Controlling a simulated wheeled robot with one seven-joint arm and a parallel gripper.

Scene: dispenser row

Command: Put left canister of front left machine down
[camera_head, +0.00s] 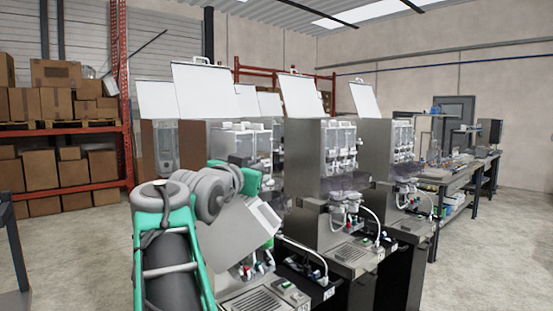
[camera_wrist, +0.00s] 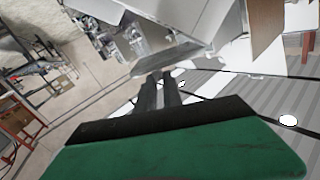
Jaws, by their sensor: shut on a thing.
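My gripper (camera_wrist: 160,80) is shut in the wrist view, its two dark fingers close together. They reach to the edge of a grey piece (camera_wrist: 170,62), which I take to be the canister; its full shape cannot be told. A clear, grey-looking container (camera_head: 164,146) stands upright to the left, between brown panels.
More dispensers, such as the middle machine (camera_head: 323,190), stand in a row to the right, with raised white lids (camera_head: 299,96). A workbench (camera_head: 452,180) lies beyond. A red rack with cardboard boxes (camera_head: 40,165) is at the left.

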